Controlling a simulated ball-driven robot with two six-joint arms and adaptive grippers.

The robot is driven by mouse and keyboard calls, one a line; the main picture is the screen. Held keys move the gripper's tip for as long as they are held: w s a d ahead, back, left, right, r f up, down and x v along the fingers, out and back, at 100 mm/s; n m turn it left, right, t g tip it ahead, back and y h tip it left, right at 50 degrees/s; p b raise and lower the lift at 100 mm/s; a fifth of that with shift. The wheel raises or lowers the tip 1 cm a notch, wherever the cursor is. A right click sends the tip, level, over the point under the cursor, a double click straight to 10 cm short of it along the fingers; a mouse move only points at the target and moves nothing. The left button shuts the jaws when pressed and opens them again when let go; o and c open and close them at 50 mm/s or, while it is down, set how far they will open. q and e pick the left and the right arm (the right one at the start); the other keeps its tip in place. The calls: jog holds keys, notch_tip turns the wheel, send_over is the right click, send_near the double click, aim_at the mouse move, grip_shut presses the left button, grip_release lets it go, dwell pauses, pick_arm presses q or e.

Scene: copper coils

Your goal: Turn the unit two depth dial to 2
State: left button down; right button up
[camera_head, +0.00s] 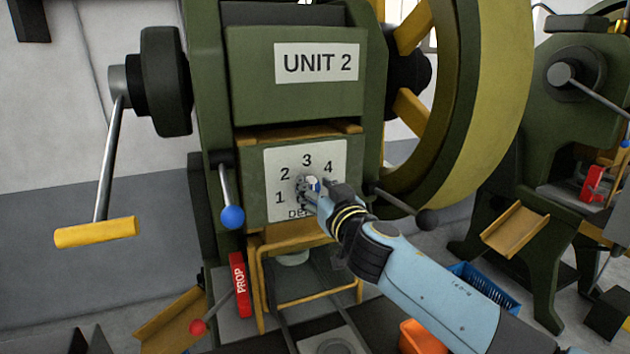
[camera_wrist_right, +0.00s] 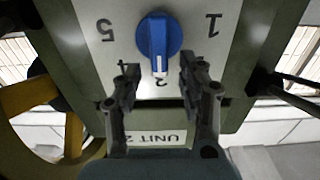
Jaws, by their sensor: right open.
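The unit two depth dial is a blue knob with a white mark (camera_wrist_right: 158,40) on a white number plate (camera_wrist_right: 115,12). In the upside-down right wrist view the mark points towards the numeral 3. The 2 is hidden behind a finger. In the head view the plate (camera_head: 270,162) sits under the "UNIT 2" sign (camera_head: 317,63), and the dial (camera_head: 313,184) is mostly covered by my right gripper (camera_head: 308,190). In the wrist view that gripper (camera_wrist_right: 158,72) is open, one finger to each side below the knob, not visibly touching it.
A blue-balled lever (camera_head: 232,215) and a black-balled lever (camera_head: 427,219) flank the plate. A yellow-handled crank (camera_head: 95,232) is at left, a large yellow-green flywheel (camera_head: 490,90) at right. A red PROP block (camera_head: 239,284) and yellow frame (camera_head: 262,290) stand below.

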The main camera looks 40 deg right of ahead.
jog(key=shift+w+d, duration=0.15)
jog(key=shift+w, duration=0.35)
jog(key=shift+c, duration=1.4)
grip_shut()
pick_arm(q)
jog(key=shift+w, duration=0.15)
jog(key=shift+w, duration=0.15)
pick_arm(e)
jog(key=shift+n, duration=0.3)
pick_arm(q)
notch_tip(320, 180, down, 2)
jog(key=shift+f+b, duration=0.1)
jog(key=shift+b, duration=1.05)
pick_arm(e)
jog(key=n, duration=0.3)
jog(key=a+n, duration=0.1)
jog(key=n, duration=0.2)
jog(key=a+f+n, duration=0.1)
jog(key=n, duration=0.2)
jog(key=shift+w, duration=0.2)
